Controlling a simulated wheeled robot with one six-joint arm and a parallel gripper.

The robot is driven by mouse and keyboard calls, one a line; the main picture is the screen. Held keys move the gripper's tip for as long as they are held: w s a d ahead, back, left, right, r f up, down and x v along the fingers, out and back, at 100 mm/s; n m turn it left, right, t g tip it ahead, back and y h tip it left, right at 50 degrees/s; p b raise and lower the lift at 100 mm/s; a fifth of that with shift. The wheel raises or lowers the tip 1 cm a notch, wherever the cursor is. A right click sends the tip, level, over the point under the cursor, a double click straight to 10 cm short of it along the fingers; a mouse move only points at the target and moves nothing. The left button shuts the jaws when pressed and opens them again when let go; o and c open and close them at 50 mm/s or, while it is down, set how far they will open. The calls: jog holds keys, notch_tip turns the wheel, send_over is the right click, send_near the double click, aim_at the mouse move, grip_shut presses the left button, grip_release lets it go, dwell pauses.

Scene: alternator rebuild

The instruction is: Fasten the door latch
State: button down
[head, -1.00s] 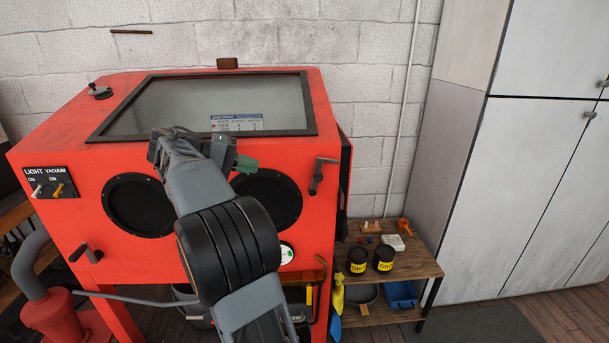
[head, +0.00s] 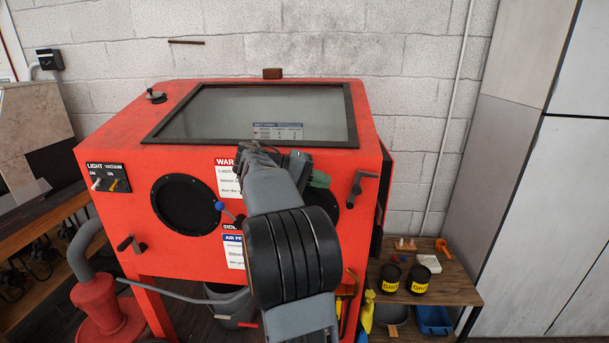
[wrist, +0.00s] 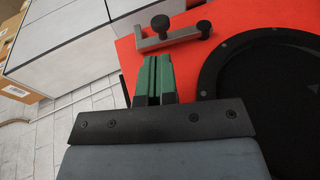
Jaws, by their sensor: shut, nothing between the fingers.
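The red blast cabinet (head: 290,240) has a crank-shaped latch handle (head: 362,188) on its front face near the right edge, right of the right glove port. In the head view the handle stands upright. The wrist view shows it as a grey bar (wrist: 176,39) with black round knobs, just beyond my fingertips and apart from them. My gripper (head: 320,180) is shut and empty, its green fingers pointing right toward the handle in the head view. The green fingers also show in the wrist view (wrist: 153,75). My arm hides part of the cabinet front and right port.
A similar crank handle (head: 131,244) sits at the cabinet's lower left. A blue-knobbed lever (head: 222,207) is left of my arm. A low wooden shelf (head: 452,290) with black cans stands at the right.

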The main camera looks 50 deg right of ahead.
aim_at(353, 188)
jog(key=shift+p+x, duration=0.4)
jog(key=shift+x, duration=2.7)
